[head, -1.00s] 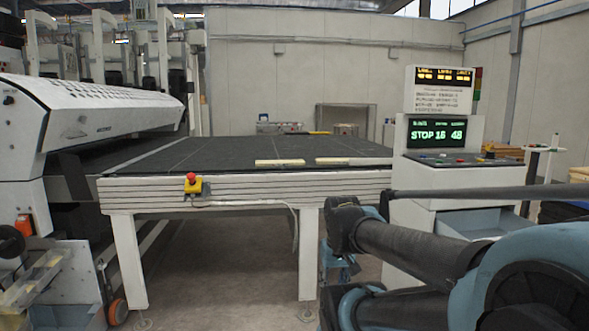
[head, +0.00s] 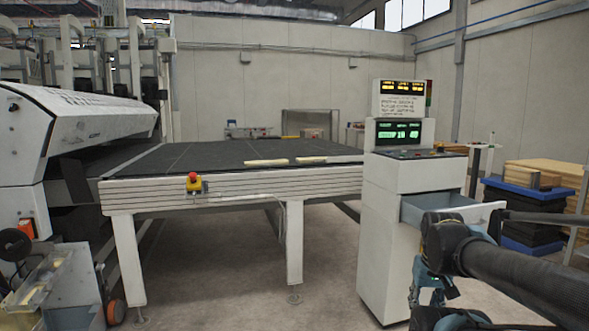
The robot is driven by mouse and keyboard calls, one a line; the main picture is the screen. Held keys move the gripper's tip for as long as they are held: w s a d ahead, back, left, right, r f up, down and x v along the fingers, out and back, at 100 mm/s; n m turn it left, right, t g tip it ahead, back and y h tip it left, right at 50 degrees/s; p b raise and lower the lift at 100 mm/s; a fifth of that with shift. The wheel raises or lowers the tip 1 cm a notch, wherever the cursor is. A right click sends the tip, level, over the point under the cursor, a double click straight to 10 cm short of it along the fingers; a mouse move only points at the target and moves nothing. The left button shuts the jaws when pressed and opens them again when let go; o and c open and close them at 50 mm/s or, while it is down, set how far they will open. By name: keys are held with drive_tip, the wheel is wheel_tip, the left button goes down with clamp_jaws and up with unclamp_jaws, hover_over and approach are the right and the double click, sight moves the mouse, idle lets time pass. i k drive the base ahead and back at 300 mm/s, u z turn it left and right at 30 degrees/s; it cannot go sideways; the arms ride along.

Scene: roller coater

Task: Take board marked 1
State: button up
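Two pale boards lie on the dark top of the machine's table (head: 190,150), close to its front edge. The left board (head: 266,163) and the right board (head: 312,159) lie end to end with a small gap. No number can be read on either from here. My arm is at the lower right, apart from the table and the boards. My gripper (head: 428,285) seems to hang at the arm's end beside the control console; its fingers cannot be made out.
A white control console (head: 385,245) with lit screens stands at the table's right end. A red emergency button (head: 193,182) sits on the table's front. The coater (head: 75,125) is at left, a cart (head: 65,285) below it. Stacked crates (head: 525,215) stand at right. Floor in front is clear.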

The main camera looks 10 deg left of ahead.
sight(268, 163)
drive_tip(key=u, duration=0.9)
drive_tip(key=i, duration=1.15)
drive_tip(key=u, duration=0.4)
drive_tip(key=i, duration=1.1)
drive_tip(key=z, duration=1)
drive_tip(key=i, duration=0.6)
drive_tip(key=z, duration=0.45)
